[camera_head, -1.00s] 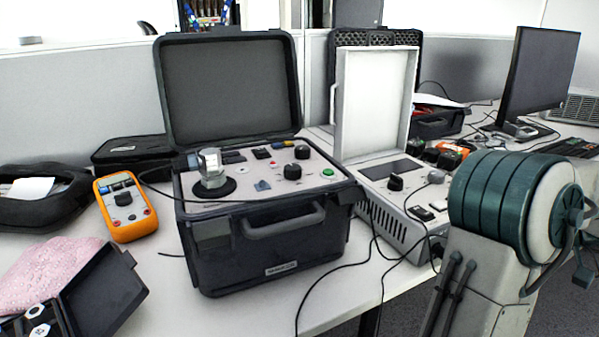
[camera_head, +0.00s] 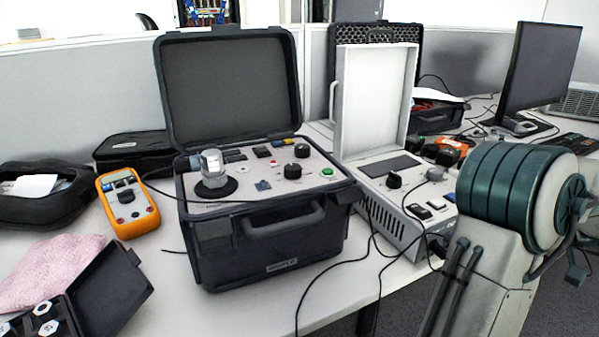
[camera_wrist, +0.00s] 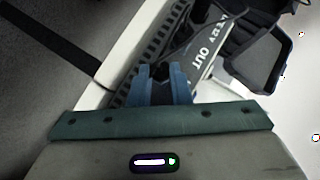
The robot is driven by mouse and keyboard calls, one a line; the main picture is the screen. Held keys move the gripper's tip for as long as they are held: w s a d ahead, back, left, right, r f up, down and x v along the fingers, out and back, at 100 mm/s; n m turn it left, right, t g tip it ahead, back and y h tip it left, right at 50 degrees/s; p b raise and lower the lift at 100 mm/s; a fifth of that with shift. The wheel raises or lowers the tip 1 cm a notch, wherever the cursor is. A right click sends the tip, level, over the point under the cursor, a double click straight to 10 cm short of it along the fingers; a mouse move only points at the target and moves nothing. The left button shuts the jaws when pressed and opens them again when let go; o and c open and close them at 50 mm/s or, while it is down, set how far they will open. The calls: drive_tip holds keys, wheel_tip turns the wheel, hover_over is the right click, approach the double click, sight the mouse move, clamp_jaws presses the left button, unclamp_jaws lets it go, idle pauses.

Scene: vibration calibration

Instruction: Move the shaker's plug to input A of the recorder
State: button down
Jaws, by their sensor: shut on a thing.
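The shaker (camera_head: 268,235) is a black case with its lid up and a silver cylinder on its panel. The recorder (camera_head: 385,215) is a light grey instrument with a raised white lid, right of the shaker. Black cables hang between them, and a dark connector (camera_head: 437,244) shows at the recorder's front right. In the wrist view my gripper (camera_wrist: 160,76) has its blue fingers closed on a small dark piece, seemingly the plug, beside the recorder's vented side (camera_wrist: 150,50). Lettering ending in "OUT" shows close by. In the head view my arm hides the gripper. Input A cannot be made out.
An orange multimeter (camera_head: 128,203) stands left of the shaker. An open black box (camera_head: 108,292) and pink cloth (camera_head: 50,268) lie at the front left. A monitor (camera_head: 537,68) stands at the back right. The table front below the shaker is mostly clear, apart from cables.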

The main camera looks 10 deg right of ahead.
drive_tip(key=shift+m+y+p, duration=0.3)
drive_tip(key=shift+p, duration=0.95)
idle(0.3)
drive_tip(key=c, duration=1.3)
unclamp_jaws()
drive_tip(key=shift+o, duration=0.2)
drive_tip(key=shift+d, duration=0.1)
drive_tip(key=p+v, duration=0.4)
drive_tip(key=v, duration=0.1)
